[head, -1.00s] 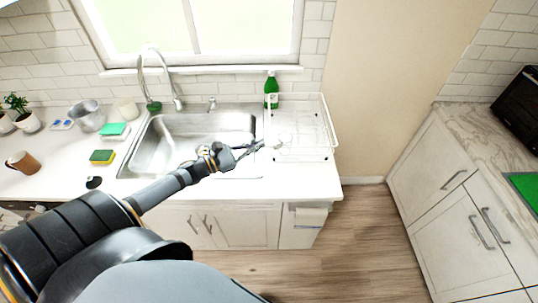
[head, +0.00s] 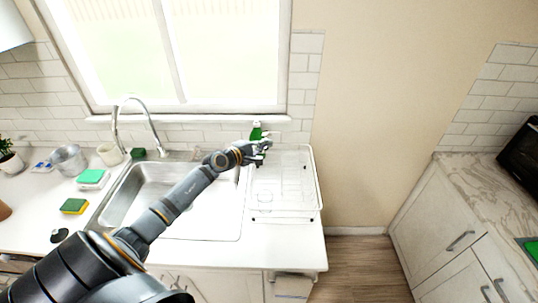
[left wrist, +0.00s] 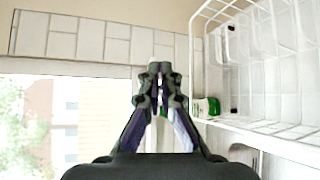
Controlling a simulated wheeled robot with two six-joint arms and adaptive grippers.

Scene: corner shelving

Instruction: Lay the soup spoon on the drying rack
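My left gripper (head: 264,147) reaches over the back left edge of the white wire drying rack (head: 317,190), just in front of the green bottle. In the left wrist view its fingers (left wrist: 160,73) come together at the tips, and I see nothing clearly held between them. The drying rack (left wrist: 285,138) shows there at the right, beside the fingers. I cannot make out the soup spoon in either view. A faint round shape (head: 264,197) shows at the rack's front left; I cannot tell what it is. My right gripper is not in view.
The steel sink (head: 140,192) lies left of the rack, with a curved faucet (head: 137,98) behind. The green bottle (head: 256,131) stands behind the rack. Sponges (head: 74,206), a metal pot (head: 68,160) and a mug (head: 110,154) are at the left. The wall is right of the rack.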

